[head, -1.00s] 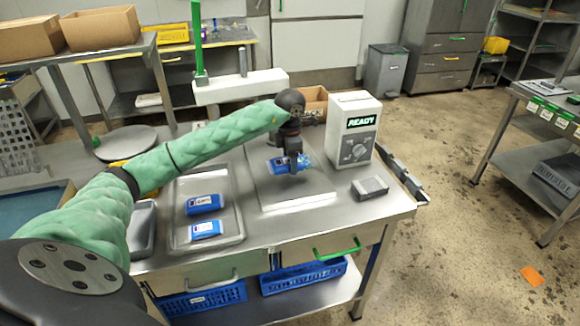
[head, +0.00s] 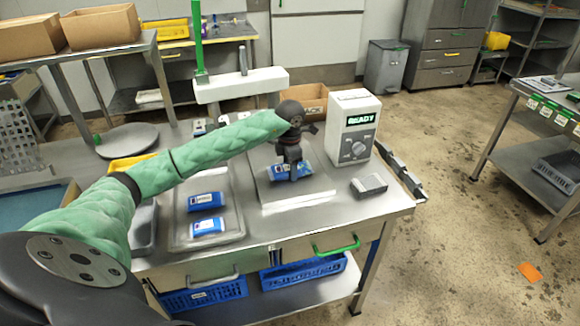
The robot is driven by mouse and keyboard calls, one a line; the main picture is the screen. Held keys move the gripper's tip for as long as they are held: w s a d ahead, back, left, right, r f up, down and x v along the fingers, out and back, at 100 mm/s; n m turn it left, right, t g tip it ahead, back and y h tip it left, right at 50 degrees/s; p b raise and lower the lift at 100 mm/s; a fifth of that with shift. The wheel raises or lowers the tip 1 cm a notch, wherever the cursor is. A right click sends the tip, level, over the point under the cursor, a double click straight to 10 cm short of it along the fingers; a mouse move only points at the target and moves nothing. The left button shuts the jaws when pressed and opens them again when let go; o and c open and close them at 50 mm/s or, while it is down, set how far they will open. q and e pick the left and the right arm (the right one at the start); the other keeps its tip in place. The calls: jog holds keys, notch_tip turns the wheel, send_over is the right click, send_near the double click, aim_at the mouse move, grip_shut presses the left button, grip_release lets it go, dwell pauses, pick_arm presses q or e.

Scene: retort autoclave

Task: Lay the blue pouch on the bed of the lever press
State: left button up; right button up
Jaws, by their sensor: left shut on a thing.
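The blue pouch (head: 305,171) is in my left gripper (head: 293,175), over the flat pale bed (head: 296,196) of the lever press. It appears low, at or just above the bed; I cannot tell whether it touches. The gripper is shut on it and hides its middle. The lever press has a white crossbeam (head: 238,85) behind the bed and a green upright lever (head: 199,40) at its left end. My right gripper is not in view.
A metal tray (head: 238,222) left of the bed holds two other blue pouches (head: 204,203). Right of the bed stand a white box reading READY (head: 357,125) and a small grey block (head: 369,186). An open cardboard box (head: 311,97) is behind.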

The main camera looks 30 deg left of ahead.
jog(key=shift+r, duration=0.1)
pick_arm(q)
jog(key=o, duration=1.1)
jog(key=shift+c, duration=0.2)
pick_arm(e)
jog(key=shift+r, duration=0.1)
pick_arm(q)
jog(key=shift+r, duration=0.1)
jog(key=shift+r, duration=0.3)
notch_tip(320, 180, up, 4)
jog(key=shift+f+b, duration=0.25)
jog(key=shift+b, duration=0.55)
notch_tip(320, 180, up, 8)
jog(key=b, duration=0.2)
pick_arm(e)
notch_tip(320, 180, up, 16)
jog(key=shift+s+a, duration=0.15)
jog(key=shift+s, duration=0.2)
pick_arm(q)
jog(key=shift+f, duration=0.1)
